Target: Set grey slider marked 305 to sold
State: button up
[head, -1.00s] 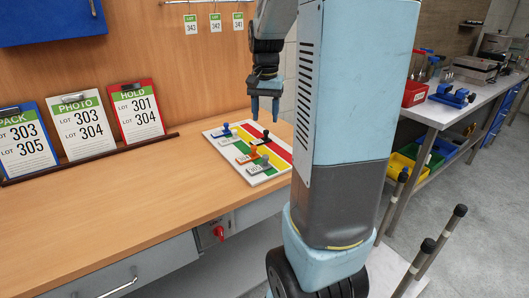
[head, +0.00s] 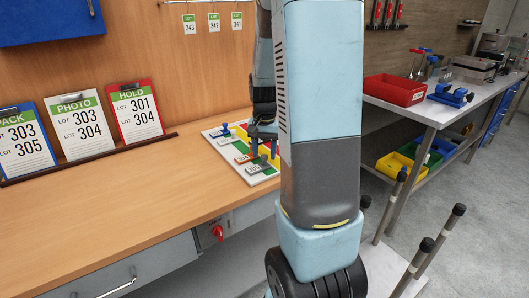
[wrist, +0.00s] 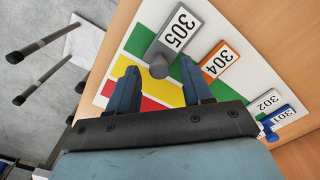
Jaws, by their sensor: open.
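The grey slider marked 305 (wrist: 173,34) lies on a white board (wrist: 195,9) with green, yellow and red areas. Its round grey knob (wrist: 159,67) points towards the yellow and red. The slider also shows at the board's near edge in the head view (head: 255,168). My gripper (wrist: 158,72) is open, and the knob appears between its fingertips in the wrist view. I cannot tell whether they touch it. In the head view my gripper (head: 264,146) is low over the board and hides part of it.
An orange slider marked 304 (wrist: 219,60) lies close beside 305. Sliders 302 (wrist: 264,103) and blue 301 (wrist: 284,115) lie farther along. Lot clipboards, including a red one (head: 136,112), lean on the bench's back panel. The bench left of the board is clear.

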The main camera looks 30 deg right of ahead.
jog(key=shift+f, duration=0.3)
jog(key=shift+c, duration=0.4)
grip_shut()
